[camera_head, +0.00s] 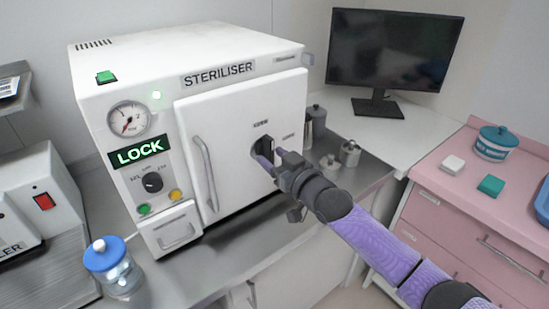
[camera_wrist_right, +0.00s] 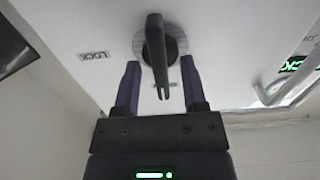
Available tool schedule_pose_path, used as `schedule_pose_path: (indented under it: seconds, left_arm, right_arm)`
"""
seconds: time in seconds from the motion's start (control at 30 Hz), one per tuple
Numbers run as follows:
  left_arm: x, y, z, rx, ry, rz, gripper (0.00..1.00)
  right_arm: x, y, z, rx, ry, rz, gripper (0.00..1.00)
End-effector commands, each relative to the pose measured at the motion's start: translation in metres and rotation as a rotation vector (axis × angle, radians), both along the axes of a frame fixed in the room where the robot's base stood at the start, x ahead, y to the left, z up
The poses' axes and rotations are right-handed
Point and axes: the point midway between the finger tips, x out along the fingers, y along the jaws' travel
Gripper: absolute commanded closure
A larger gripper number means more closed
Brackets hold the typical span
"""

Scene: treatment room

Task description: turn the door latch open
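The white steriliser (camera_head: 165,75) stands on the counter with its door (camera_head: 235,180) closed. A green "LOCK" display (camera_head: 139,152) is lit on its front. The dark door latch (camera_head: 266,143) is on the right part of the door, partly hidden by my right gripper (camera_head: 264,160). In the right wrist view the latch (camera_wrist_right: 155,30) is a dark lever on a round grey base. Its lever reaches between the two purple fingers of my right gripper (camera_wrist_right: 160,64), with a gap on each side. The gripper is open around the lever. My left gripper is not in view.
A curved door handle (camera_head: 207,172) is left of the latch. Metal canisters (camera_head: 350,153) stand right of the steriliser. A blue-lidded jar (camera_head: 112,265) is at the front left. A monitor (camera_head: 392,50) stands behind, and a pink cabinet (camera_head: 450,195) is to the right.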

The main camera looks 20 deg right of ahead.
Motion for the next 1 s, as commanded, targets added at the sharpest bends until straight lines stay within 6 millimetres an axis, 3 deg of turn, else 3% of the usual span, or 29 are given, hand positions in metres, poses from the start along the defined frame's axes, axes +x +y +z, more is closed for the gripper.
schedule_pose_path:
  seconds: [0.23,0.5,0.63,1.0]
  left_arm:
    - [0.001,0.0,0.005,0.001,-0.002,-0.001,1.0]
    - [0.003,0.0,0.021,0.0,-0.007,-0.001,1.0]
    - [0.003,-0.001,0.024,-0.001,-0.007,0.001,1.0]
    - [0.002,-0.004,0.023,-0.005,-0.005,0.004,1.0]
  right_arm:
    - [-0.01,-0.003,0.001,0.001,0.001,0.001,0.46]
    - [-0.069,-0.025,0.001,0.0,0.003,0.001,0.46]
    - [-0.087,-0.032,0.0,-0.001,0.002,0.0,0.46]
    - [-0.093,-0.034,0.0,0.0,-0.001,0.0,0.46]
